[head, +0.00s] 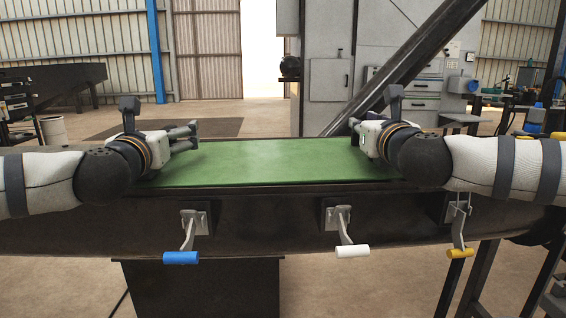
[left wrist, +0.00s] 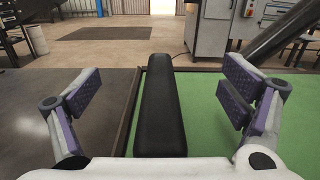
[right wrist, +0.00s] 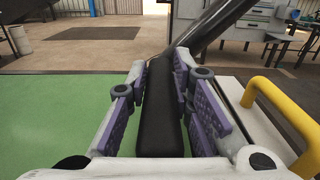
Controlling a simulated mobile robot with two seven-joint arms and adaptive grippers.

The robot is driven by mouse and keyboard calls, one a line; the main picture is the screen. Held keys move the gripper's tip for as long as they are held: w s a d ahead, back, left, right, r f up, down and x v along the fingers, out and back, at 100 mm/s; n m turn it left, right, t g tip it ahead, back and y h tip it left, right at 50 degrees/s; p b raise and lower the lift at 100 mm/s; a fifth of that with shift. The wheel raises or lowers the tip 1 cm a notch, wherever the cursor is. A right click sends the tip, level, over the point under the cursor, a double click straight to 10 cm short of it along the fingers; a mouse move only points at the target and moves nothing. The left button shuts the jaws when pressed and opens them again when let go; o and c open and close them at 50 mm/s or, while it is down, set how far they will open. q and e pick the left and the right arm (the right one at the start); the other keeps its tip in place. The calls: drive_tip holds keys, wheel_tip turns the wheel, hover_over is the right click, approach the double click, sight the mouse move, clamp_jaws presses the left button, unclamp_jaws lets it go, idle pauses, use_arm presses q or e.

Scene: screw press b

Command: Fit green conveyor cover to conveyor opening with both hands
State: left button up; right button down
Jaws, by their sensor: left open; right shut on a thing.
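The green cover (head: 270,162) lies across the top of the dark conveyor (head: 270,226), looking about level. I cannot tell whether its edges are fully seated in the opening. A black bar-shaped handle (left wrist: 163,110) stands at the cover's left end, and another black handle (right wrist: 160,112) at its right end. My left gripper (head: 193,136) is open, with its fingers apart on both sides of the left handle; they also show in the left wrist view (left wrist: 160,98). My right gripper (head: 357,134) is shut on the right handle, its purple pads against both sides in the right wrist view.
Lever clamps with blue (head: 181,258), white (head: 352,251) and yellow (head: 460,253) grips hang on the conveyor's front. A slanted dark beam (head: 410,65) and grey cabinets (head: 330,75) stand behind. A yellow rail (right wrist: 285,110) is right of my right gripper.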

drive_tip(key=shift+r, duration=0.1)
use_arm(q)
drive_tip(key=s, duration=1.2)
use_arm(e)
drive_tip(key=shift+c, duration=1)
unclamp_jaws()
drive_tip(key=s, duration=1.2)
